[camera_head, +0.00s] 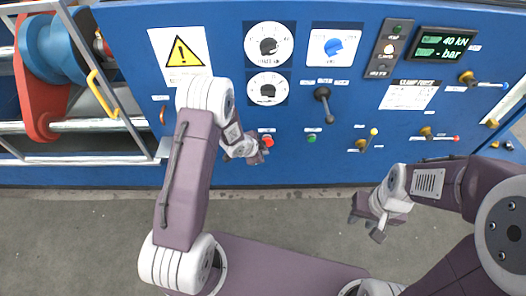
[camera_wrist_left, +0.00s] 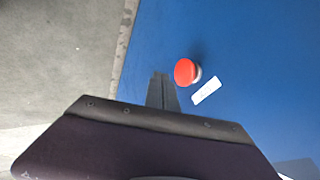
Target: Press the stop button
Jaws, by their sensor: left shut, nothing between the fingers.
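The stop button is a round red button (camera_head: 268,141) on the blue panel, with a small white label above it. It also shows in the left wrist view (camera_wrist_left: 184,72), standing out from the panel beside a white label (camera_wrist_left: 206,90). My left gripper (camera_head: 262,153) is shut and empty, close to the panel and just below the button. In the left wrist view its fingertips (camera_wrist_left: 161,77) lie a little left of the button; I cannot see any contact. My right gripper (camera_head: 367,226) is open and empty, in front of the floor at lower right.
A green button (camera_head: 311,139) sits right of the red one. A black lever (camera_head: 324,104), gauges (camera_head: 268,44) and yellow-handled valves (camera_head: 368,139) are on the panel (camera_head: 230,20). A metal guard frame (camera_head: 100,80) stands at left. The grey floor (camera_head: 300,210) is clear.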

